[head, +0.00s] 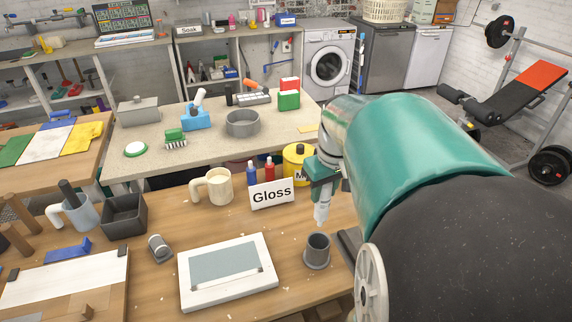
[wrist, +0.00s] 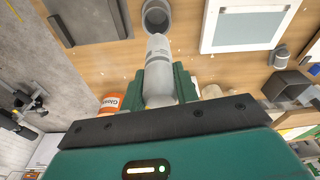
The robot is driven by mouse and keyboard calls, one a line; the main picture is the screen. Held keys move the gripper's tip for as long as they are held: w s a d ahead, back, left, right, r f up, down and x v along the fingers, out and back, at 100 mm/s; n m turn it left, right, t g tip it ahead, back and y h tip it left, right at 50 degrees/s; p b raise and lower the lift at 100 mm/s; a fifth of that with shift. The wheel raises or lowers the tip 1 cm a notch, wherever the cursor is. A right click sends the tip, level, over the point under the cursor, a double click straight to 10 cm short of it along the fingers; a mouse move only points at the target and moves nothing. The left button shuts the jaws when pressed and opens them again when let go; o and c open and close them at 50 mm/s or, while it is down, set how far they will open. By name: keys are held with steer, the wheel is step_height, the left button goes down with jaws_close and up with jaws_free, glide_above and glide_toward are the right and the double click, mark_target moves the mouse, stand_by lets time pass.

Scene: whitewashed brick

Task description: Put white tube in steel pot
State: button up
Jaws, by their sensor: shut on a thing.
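The white tube (head: 322,211) hangs roughly upright from my gripper (head: 322,186), cap end down, above the wooden bench. The grey steel pot (head: 317,250) stands upright on the bench below the tube, its round mouth open. In the wrist view the tube (wrist: 158,62) sits between the two green fingers of my gripper (wrist: 159,84), which are shut on it. Its far end slightly overlaps the near rim of the pot (wrist: 157,10) in that view. The tube's tip is above the pot's mouth, apart from it.
A white framed panel (head: 228,272) lies left of the pot. A small grey cylinder (head: 159,248) lies farther left. A spoked wheel (head: 370,290) is close on the right.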

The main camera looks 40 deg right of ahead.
mark_target(321, 219)
steer(key=shift+s+f, duration=0.15)
steer(key=shift+s, duration=0.05)
steer(key=shift+w+f, duration=0.1)
steer(key=shift+f, duration=4.65)
steer(key=o, duration=1)
steer(key=shift+o, duration=0.2)
